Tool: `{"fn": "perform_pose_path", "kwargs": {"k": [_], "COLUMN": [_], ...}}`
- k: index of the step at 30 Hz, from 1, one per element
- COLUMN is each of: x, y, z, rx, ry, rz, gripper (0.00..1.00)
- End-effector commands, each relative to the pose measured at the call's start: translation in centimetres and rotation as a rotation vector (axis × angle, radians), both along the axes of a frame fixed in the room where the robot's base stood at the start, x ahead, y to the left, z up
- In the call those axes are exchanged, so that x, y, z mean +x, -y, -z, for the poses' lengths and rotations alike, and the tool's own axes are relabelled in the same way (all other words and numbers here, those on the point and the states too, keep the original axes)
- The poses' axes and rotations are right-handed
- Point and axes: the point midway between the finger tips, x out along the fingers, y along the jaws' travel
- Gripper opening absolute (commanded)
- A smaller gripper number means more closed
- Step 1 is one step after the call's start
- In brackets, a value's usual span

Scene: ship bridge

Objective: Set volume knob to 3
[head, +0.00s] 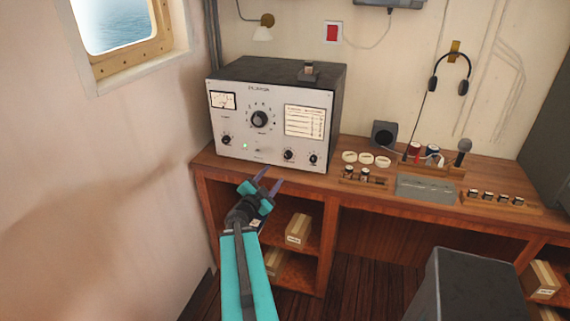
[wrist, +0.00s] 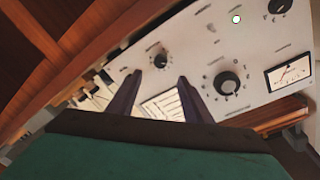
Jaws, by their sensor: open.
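The radio set (head: 270,165) has a pale front panel with a large centre dial knob (head: 260,119) and smaller dark knobs at lower left (head: 226,140) and lower right (head: 288,155), (head: 313,158). The labels are too small to read, so I cannot tell which is the volume knob or its setting. My gripper (head: 270,178) is open and empty, just in front of and below the panel. The wrist view shows the panel roughly upside down; a small knob (wrist: 158,60) appears between and beyond my fingertips, the large dial (wrist: 228,85) to their right.
The wooden desk (head: 330,182) holds the radio; shelves with boxes (head: 298,229) lie below. A speaker (head: 384,134), round white items and a grey plate (head: 426,188) stand to the right. A dark block (head: 470,285) is at lower right. The left wall is close.

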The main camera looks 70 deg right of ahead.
Motion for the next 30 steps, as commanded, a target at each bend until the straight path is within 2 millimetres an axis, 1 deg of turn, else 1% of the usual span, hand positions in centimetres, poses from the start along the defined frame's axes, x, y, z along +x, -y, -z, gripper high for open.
{"fn": "perform_pose_path", "kwargs": {"k": [1, 30], "x": [0.0, -0.1], "y": [0.1, 1.4], "z": [0.3, 0.3], "rx": [-0.001, -0.001], "ry": [0.001, 0.002], "rz": [0.001, -0.001], "gripper": [0.46, 0.46]}}
